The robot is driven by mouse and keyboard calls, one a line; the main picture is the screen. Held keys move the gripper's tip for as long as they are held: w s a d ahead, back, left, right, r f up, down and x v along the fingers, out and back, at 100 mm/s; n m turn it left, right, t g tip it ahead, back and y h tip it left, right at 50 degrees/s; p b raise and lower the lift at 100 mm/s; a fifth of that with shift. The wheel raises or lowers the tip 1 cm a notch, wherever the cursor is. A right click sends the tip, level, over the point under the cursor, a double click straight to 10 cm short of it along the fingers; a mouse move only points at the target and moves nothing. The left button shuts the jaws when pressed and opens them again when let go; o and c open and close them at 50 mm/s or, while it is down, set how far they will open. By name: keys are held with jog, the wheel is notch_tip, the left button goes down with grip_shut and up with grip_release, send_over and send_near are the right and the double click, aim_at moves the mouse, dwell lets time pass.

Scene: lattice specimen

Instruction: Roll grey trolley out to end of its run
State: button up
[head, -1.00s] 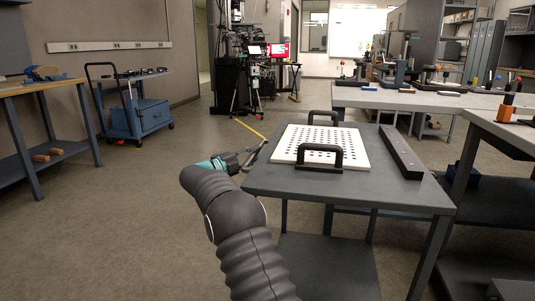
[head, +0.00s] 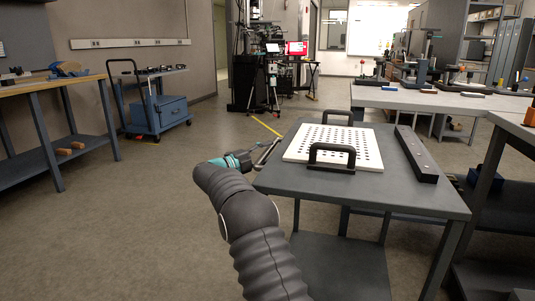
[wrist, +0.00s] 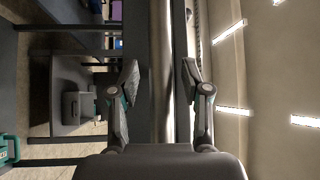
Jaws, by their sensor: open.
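The grey trolley (head: 415,196) stands just ahead of me, right of centre in the head view, with a flat top and a lower shelf. A white perforated board with black handles (head: 310,157) and a long dark bar (head: 416,155) lie on its top. My gripper (head: 263,156) is at the trolley's left end, by a thin metal rail there. In the wrist view my gripper (wrist: 160,75) is open, one finger either side of a shiny metal bar (wrist: 162,100) that runs between them. Clear gaps show beside both fingertips. The trolley's wheels are not visible.
A blue-grey cart (head: 160,115) with a blue box stands at the back left, near a wooden-topped bench (head: 50,84). A long pale table (head: 440,100) stands behind the trolley. The floor (head: 150,220) left of the trolley is clear.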

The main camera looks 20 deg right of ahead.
jog(key=shift+a, duration=0.1)
jog(key=v, duration=1.2)
